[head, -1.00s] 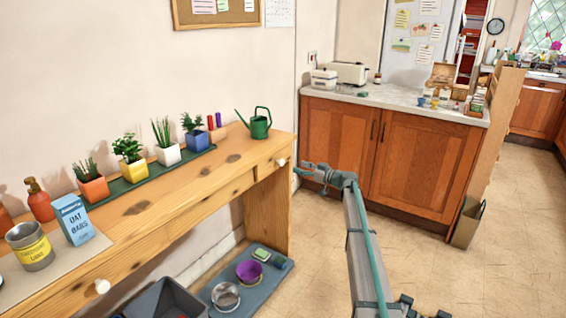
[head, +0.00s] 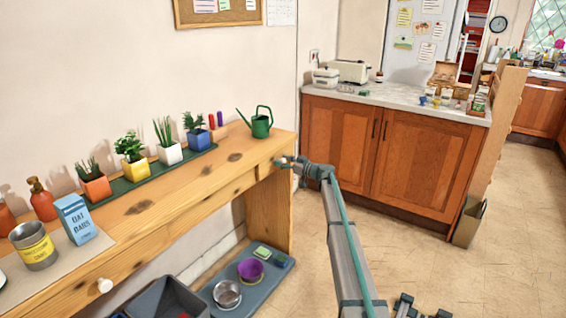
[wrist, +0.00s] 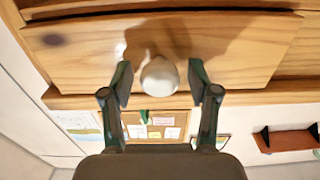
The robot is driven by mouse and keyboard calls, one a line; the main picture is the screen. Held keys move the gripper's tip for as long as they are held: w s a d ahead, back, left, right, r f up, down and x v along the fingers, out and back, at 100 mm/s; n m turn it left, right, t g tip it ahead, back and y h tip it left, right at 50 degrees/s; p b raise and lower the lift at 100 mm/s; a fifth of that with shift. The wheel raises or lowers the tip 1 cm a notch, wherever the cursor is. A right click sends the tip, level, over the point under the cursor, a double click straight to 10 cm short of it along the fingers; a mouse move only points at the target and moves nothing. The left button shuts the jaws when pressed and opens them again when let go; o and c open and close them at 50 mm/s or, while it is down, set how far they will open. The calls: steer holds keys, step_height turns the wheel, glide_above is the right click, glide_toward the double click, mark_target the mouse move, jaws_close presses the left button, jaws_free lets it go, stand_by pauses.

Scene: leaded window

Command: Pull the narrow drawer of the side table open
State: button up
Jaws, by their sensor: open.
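The wooden side table (head: 150,195) runs along the left wall. Its narrow drawer (head: 268,168) is at the right end of the front and looks shut. In the wrist view the drawer front (wrist: 240,45) carries a round white knob (wrist: 159,75). My gripper (head: 285,162) is at this drawer in the head view and mostly covers the knob. In the wrist view my gripper (wrist: 161,82) is open, with one finger on each side of the knob and small gaps between.
A green watering can (head: 260,122) stands on the table's right end, above the drawer. Potted plants (head: 132,158) line the tabletop. Another white knob (head: 105,286) is farther left. A cabinet (head: 390,150) stands behind. Open floor (head: 450,260) lies to the right.

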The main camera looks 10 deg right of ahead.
jaws_close()
steer(key=shift+s+f, duration=0.1)
stand_by(0.3)
